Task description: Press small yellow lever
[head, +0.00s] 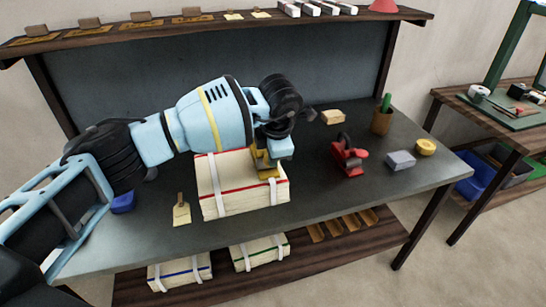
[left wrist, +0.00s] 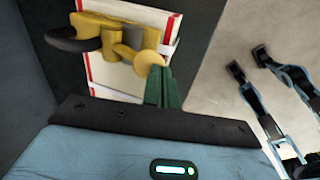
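A yellow tool (head: 264,160) stands on a cream bundle (head: 222,200) with red edge lines and white straps. The left wrist view shows the yellow tool (left wrist: 120,40) with a black curved handle (left wrist: 72,40) and a small round yellow end (left wrist: 149,64), which may be the lever. My left gripper's green fingers (left wrist: 158,72) are close together with nothing visible between them. Their tips are at the round yellow end; I cannot tell if they touch it. In the head view my left arm hides the fingers and much of the tool. My right gripper is in neither view.
On the dark table (head: 330,195) are a red tool (head: 349,158), a grey block (head: 401,160), a yellow round item (head: 426,147) and a brown cup (head: 381,121). More bundles (head: 260,253) sit on the lower shelf.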

